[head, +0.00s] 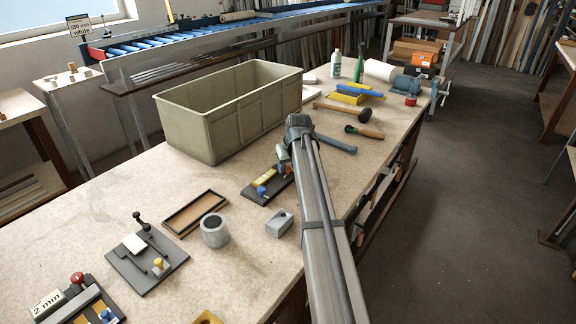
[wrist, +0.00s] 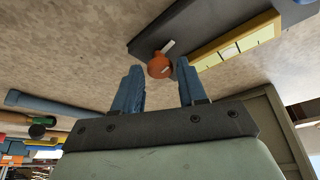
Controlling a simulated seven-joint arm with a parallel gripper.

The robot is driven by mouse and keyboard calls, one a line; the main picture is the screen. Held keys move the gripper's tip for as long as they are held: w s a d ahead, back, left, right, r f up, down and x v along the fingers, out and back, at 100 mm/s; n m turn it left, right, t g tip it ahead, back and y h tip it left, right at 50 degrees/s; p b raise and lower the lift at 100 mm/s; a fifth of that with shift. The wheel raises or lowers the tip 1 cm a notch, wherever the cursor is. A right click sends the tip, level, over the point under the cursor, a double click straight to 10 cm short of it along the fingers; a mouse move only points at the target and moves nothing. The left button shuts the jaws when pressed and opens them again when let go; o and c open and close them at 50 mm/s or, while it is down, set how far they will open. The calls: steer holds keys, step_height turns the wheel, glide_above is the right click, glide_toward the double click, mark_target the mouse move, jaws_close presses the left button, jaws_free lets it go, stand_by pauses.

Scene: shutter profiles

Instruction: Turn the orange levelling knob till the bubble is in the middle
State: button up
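The orange levelling knob (wrist: 159,66) shows in the wrist view, with a pale pointer on it, at the edge of a dark base plate (wrist: 150,38). A yellow level (wrist: 207,55) lies along the plate, with a pale marked window (wrist: 230,50); I cannot make out the bubble. In the head view the level (head: 266,175) sits on the plate, left of my arm, and the knob is hidden or too small to tell. My gripper (wrist: 158,68) is open, its two blue fingers apart, with the knob between the tips in the picture. I cannot tell whether they touch it.
A large olive crate (head: 190,130) stands behind the plate. A grey block (head: 279,223), a round grey pot (head: 214,231) and a shallow brown tray (head: 190,213) are nearby. A blue-handled tool (head: 337,144) and a mallet (head: 345,110) lie beyond my gripper.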

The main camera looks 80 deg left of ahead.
steer(key=shift+o, duration=1.2)
steer(key=v, duration=1.4)
steer(key=shift+w+f, duration=0.1)
